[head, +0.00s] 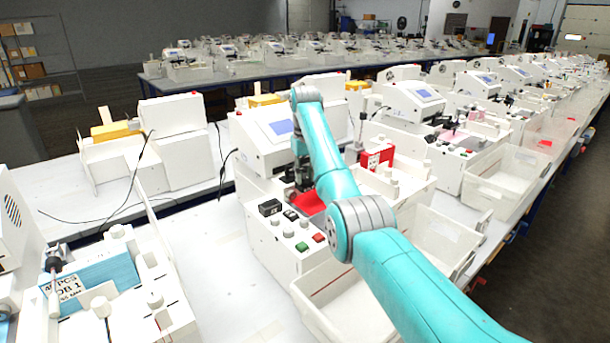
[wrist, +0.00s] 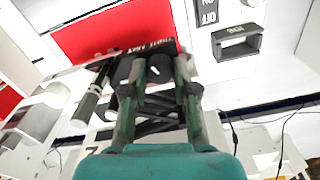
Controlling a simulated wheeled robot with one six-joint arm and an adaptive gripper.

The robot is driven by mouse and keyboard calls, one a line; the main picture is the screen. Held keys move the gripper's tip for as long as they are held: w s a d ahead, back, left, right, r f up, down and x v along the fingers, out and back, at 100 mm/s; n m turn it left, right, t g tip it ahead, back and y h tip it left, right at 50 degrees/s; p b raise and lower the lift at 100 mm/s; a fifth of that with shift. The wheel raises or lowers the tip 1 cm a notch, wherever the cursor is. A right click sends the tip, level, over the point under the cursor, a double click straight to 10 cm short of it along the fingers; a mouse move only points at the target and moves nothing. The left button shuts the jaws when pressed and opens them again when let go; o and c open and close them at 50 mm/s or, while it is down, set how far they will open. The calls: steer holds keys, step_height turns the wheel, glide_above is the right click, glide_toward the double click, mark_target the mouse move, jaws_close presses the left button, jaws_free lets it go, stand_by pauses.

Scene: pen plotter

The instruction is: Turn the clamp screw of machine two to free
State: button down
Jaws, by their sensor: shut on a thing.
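My gripper (wrist: 157,70) is shut on a dark round knob (wrist: 153,70), which appears to be the clamp screw; my fingers cover its sides. A dark pen-like piece with a pale band (wrist: 92,98) slants just left of my fingers in the wrist view. In the head view, my gripper (head: 299,180) reaches down in front of a white machine with a blue screen (head: 281,127), above a red surface (head: 308,203). The knob is hidden there behind my gripper and arm. I cannot read the screw's setting.
Buttons (head: 302,246) sit on the machine's front. White bins (head: 345,305) stand along the near edge, and a neighbouring machine holds a red box (head: 377,156).

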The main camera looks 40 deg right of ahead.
steer(key=n, duration=0.5)
steer(key=shift+n, duration=0.3)
stand_by(0.4)
steer(key=c, duration=0.9)
jaws_free()
